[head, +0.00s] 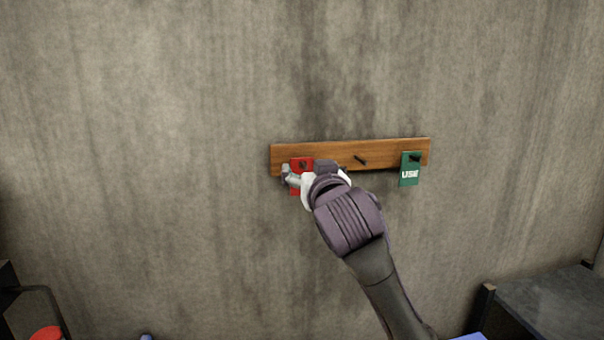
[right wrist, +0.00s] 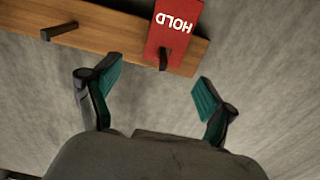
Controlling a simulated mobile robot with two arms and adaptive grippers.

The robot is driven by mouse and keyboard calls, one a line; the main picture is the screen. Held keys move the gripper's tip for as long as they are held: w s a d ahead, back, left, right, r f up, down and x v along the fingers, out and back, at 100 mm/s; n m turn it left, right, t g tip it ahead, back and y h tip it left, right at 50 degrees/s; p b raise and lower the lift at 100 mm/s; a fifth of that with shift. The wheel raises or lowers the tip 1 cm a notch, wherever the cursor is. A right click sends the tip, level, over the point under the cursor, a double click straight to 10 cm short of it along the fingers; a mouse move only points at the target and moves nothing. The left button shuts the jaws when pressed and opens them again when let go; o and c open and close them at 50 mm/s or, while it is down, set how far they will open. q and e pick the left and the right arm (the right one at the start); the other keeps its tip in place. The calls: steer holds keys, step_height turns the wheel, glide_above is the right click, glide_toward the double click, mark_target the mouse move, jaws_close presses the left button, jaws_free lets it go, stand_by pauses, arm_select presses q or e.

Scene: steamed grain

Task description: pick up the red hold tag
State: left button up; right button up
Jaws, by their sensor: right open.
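The red hold tag (head: 301,163) hangs on a peg near the left end of a wooden peg board on the wall, partly hidden by my right gripper. In the right wrist view the tag (right wrist: 176,28) shows its white HOLD lettering upside down, with a dark peg at its edge. My right gripper (right wrist: 158,88) is open and empty. Its two teal-padded fingers are apart, with the tag beyond the gap between them. In the head view my right gripper (head: 290,178) is at the tag's lower part; contact cannot be told. My left gripper is not in view.
The wooden peg board (head: 385,148) has an empty middle peg (head: 361,160). A green USE tag (head: 409,171) hangs at its right end. The concrete wall is otherwise bare. A dark box-like surface (head: 550,300) is at lower right, and a red round object (head: 46,333) at lower left.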

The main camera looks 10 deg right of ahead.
mark_target(306, 168)
steer(key=w+p, duration=0.2)
steer(key=w, duration=0.3)
steer(key=shift+a+f, duration=0.1)
steer(key=shift+w+p, duration=0.2)
steer(key=shift+p, duration=0.1)
steer(key=shift+f, duration=0.1)
steer(key=c, duration=0.4)
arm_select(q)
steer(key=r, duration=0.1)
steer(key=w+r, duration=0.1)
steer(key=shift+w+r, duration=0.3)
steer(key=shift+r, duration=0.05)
arm_select(e)
steer(key=c, duration=0.5)
